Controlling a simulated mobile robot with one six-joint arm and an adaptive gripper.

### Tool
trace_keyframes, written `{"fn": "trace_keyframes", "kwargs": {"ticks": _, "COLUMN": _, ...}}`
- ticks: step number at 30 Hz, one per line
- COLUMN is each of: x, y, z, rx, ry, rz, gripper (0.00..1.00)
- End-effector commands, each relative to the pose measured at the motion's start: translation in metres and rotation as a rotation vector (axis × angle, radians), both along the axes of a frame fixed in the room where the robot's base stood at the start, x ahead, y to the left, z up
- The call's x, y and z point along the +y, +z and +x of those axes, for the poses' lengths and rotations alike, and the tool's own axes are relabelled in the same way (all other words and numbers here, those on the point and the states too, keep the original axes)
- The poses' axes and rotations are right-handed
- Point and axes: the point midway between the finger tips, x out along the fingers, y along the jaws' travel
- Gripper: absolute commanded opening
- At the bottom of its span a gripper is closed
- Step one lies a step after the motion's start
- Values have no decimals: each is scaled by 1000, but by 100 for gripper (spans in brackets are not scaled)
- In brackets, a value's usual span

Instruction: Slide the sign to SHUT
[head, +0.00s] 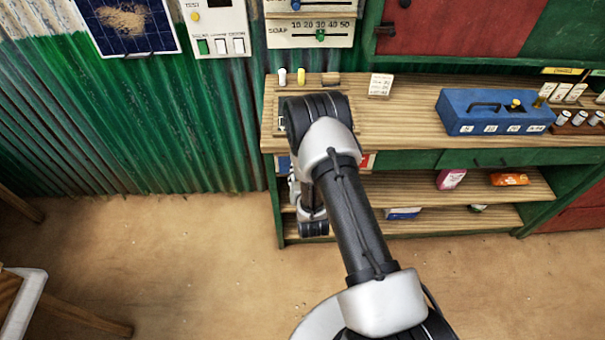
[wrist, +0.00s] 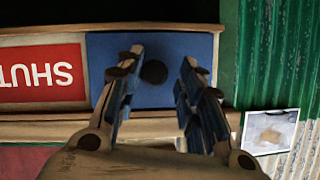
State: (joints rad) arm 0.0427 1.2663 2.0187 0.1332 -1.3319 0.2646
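The sign is a strip on the counter front. In the wrist view it shows a red panel (wrist: 42,74) with white letters SHUT upside down, and a plain blue panel (wrist: 208,45) to its right. A dark round knob (wrist: 154,72) is on the blue panel. My gripper (wrist: 162,58) is open, its fingers to either side of the knob in the picture. I cannot tell whether they touch it or how far off they are.
The wooden counter (head: 415,125) above the sign holds a blue toolbox (head: 490,112), a small price card (head: 380,85) and small items. Shelves (head: 440,218) below hold packets. A green corrugated wall (head: 150,120) stands to the left. The floor (head: 180,250) in front is open.

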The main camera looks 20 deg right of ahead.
Motion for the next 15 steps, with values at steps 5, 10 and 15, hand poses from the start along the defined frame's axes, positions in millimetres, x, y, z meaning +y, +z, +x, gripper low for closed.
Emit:
{"fn": "trace_keyframes", "kwargs": {"ticks": 5, "x": 0, "y": 0, "z": 0, "rx": 1, "ry": -1, "rz": 0, "gripper": 44}}
{"fn": "trace_keyframes", "kwargs": {"ticks": 10, "x": -1, "y": 0, "z": 0, "rx": 1, "ry": -3, "rz": -1, "gripper": 44}}
{"fn": "trace_keyframes", "kwargs": {"ticks": 15, "x": -1, "y": 1, "z": -5, "rx": 3, "ry": -4, "rz": -1, "gripper": 44}}
